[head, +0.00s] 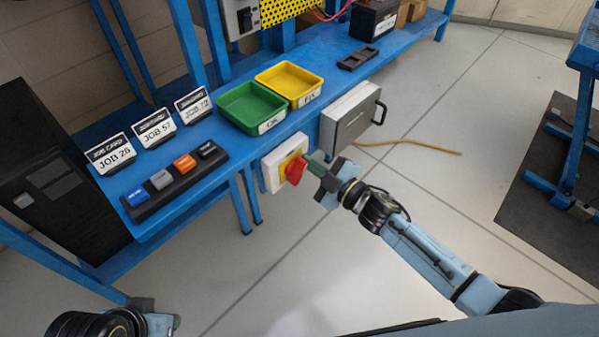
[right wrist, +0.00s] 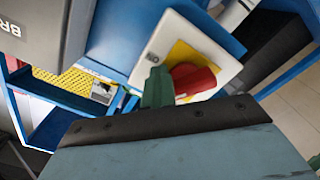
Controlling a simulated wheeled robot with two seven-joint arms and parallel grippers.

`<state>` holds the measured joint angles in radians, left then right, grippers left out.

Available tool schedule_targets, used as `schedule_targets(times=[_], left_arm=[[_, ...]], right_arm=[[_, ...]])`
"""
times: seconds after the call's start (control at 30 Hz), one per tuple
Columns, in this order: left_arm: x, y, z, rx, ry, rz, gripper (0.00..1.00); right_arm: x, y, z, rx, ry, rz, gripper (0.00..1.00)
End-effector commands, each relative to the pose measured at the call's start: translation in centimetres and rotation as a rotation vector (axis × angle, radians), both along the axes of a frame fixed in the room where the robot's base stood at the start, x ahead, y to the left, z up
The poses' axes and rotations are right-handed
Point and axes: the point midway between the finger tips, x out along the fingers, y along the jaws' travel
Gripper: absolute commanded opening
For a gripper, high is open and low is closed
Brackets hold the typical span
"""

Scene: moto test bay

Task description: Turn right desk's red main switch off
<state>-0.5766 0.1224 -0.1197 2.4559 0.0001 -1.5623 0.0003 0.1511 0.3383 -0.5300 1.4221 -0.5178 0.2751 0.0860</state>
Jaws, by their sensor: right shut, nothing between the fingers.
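The red main switch (head: 295,170) sits on a yellow plate in a white box (head: 271,175) on the front of the blue desk. Its red handle looks tilted in the head view. My right gripper (head: 311,164) is shut and empty, with its green fingertips close to the right side of the handle. In the right wrist view the red switch (right wrist: 192,80) shows just right of the green fingers (right wrist: 156,88); I cannot tell whether they touch. My left gripper (head: 172,324) shows only partly at the bottom left, and its jaw state is unclear.
On the desk (head: 235,150) stand a green tray (head: 253,104), a yellow tray (head: 289,82), job cards (head: 153,128) and a button strip (head: 175,181). A grey box with a handle (head: 352,115) hangs right of the switch. The floor in front is clear.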

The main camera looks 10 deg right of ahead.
Motion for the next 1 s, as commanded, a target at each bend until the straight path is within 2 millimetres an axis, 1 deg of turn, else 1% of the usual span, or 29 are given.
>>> schedule_targets(times=[0.03, 0.17, 0.27, 0.8, 1.0], left_arm=[[0.0, 0.0, -0.2, 0.000, 0.000, 0.000, 0.36], [0.0, 0.0, -0.1, 0.000, 0.000, 0.000, 0.36], [0.0, 0.0, 0.4, 0.000, 0.000, 0.000, 0.36], [0.0, 0.0, 2.3, 0.000, 0.000, 0.000, 0.36], [0.0, 0.0, 2.6, 0.000, 0.000, 0.000, 0.36]], right_arm=[[-0.6, 0.4, -1.0, -0.004, 0.011, 0.011, 0.00], [-0.8, 0.3, -0.9, -0.002, 0.011, 0.013, 0.00], [-1.4, -0.2, -0.7, 0.000, 0.009, 0.016, 0.00], [-5.4, -3.8, -0.3, 0.000, 0.003, 0.007, 0.00], [-6.4, -4.7, -0.3, 0.001, 0.002, 0.007, 0.00]])
